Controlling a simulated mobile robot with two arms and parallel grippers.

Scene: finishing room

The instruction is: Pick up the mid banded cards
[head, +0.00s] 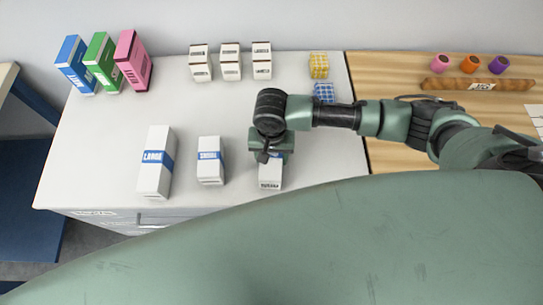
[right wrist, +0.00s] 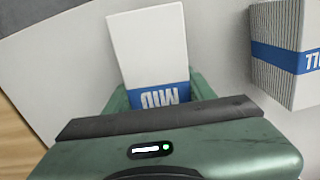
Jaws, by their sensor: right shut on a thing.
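The mid banded cards (head: 270,181) are a white stack with a blue band, at the right end of a row on the white counter. The right wrist view shows the white top part of the mid banded cards (right wrist: 147,50) and an upside-down "MID" on the band. My right gripper (head: 270,156) comes down over them from above and is shut on them. It hides their upper part in the head view. I cannot tell whether they are clear of the counter. My left gripper is not in view.
The small banded cards (head: 210,167) stand just left of the gripped stack, with the large banded cards (head: 150,180) farther left. Blue, green and pink boxes (head: 132,62), small white boxes (head: 231,62) and yellow and blue checked blocks (head: 319,66) stand behind. The counter's middle (head: 190,105) is clear.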

